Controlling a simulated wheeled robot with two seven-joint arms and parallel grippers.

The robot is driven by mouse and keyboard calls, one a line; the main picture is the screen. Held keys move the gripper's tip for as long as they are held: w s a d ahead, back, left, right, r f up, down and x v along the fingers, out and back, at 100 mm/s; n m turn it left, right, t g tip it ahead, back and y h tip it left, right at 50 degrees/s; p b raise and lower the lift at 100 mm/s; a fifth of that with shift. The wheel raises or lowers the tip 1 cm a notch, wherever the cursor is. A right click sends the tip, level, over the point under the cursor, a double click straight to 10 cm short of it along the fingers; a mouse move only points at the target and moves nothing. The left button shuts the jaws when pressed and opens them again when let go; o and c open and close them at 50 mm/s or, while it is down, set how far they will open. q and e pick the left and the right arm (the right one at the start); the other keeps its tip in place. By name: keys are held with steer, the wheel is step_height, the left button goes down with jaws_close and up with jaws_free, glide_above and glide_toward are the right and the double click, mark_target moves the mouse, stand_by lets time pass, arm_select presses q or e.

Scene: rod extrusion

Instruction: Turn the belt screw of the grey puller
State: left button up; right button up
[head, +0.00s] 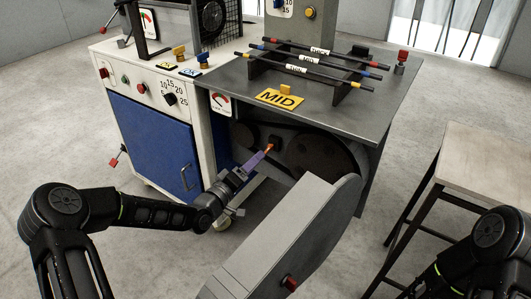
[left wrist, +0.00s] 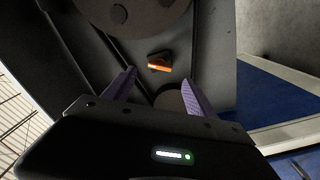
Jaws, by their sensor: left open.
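The grey puller (head: 330,115) has its side open, showing dark round wheels (head: 313,152) under its top. The belt screw appears to be the small orange-faced piece (head: 268,148) on a dark block; it also shows in the left wrist view (left wrist: 159,65). My left gripper (head: 258,158) has purple fingers and reaches to just in front of it. In the left wrist view the fingers stand apart (left wrist: 158,80), with the orange piece beyond and between their tips. Nothing is between them, and contact is not visible. My right gripper is out of view.
A grey guard (head: 285,235) with a red knob (head: 289,283) hangs open close to the right of my left gripper. A blue-doored cabinet (head: 150,150) stands to the left. A wooden-topped table (head: 490,165) is at the right. Several rods (head: 310,62) lie on the puller's rack.

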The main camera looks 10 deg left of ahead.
mark_target(266, 151)
arm_select(q)
steer(key=b+x, duration=0.1)
steer(key=x, duration=0.6)
steer(key=shift+c, duration=0.2)
steer(key=c, duration=1.3)
